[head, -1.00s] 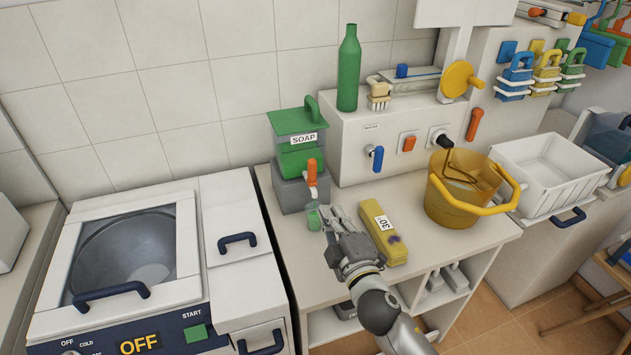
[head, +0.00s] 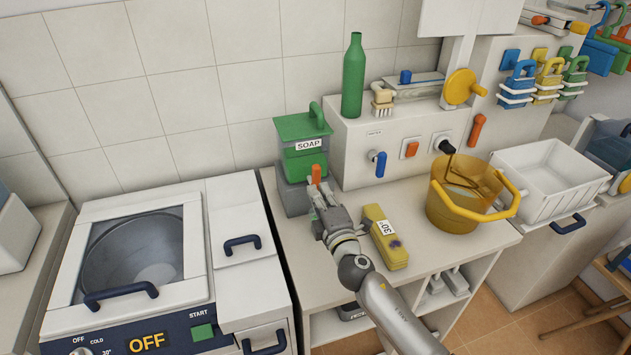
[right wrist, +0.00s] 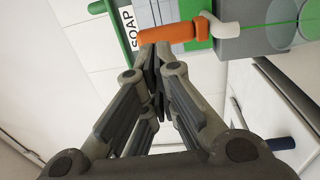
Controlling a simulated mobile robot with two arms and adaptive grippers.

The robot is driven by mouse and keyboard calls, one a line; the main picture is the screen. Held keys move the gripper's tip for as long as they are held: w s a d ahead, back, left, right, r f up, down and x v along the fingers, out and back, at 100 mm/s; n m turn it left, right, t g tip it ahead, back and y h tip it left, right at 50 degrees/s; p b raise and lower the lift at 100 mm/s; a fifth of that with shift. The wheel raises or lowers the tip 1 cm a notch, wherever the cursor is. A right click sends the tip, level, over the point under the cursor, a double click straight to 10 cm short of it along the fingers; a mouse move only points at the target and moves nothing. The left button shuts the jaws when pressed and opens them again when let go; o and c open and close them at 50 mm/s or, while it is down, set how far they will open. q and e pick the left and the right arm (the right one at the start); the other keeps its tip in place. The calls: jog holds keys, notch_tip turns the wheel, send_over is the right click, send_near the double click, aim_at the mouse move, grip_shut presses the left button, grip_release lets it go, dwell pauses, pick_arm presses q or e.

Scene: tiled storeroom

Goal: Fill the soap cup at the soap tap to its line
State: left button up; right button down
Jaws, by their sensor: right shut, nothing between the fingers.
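The green soap dispenser (head: 303,135), labelled SOAP, stands on a grey base at the back left of the counter. Its tap has an orange handle (head: 316,174), which also shows in the right wrist view (right wrist: 172,34) beside the white spout (right wrist: 222,28). My right gripper (head: 318,194) is shut and empty. Its tips are right at the handle; I cannot tell whether they touch it. The small green soap cup is hidden behind my right gripper in the head view, so its level does not show. My left gripper is not in view.
A yellow box marked 30° (head: 385,240) lies just right of my right arm. A yellow bucket (head: 455,205) and white basin (head: 550,175) stand further right. A washing machine (head: 155,265) is at left. A green bottle (head: 353,80) stands on the raised ledge.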

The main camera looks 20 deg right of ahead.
aim_at(315, 182)
jog(key=w, duration=0.3)
jog(key=shift+w+r, duration=0.1)
jog(key=shift+w, duration=0.15)
jog(key=shift+w+r, duration=0.1)
jog(key=shift+w, duration=0.15)
dwell(0.4)
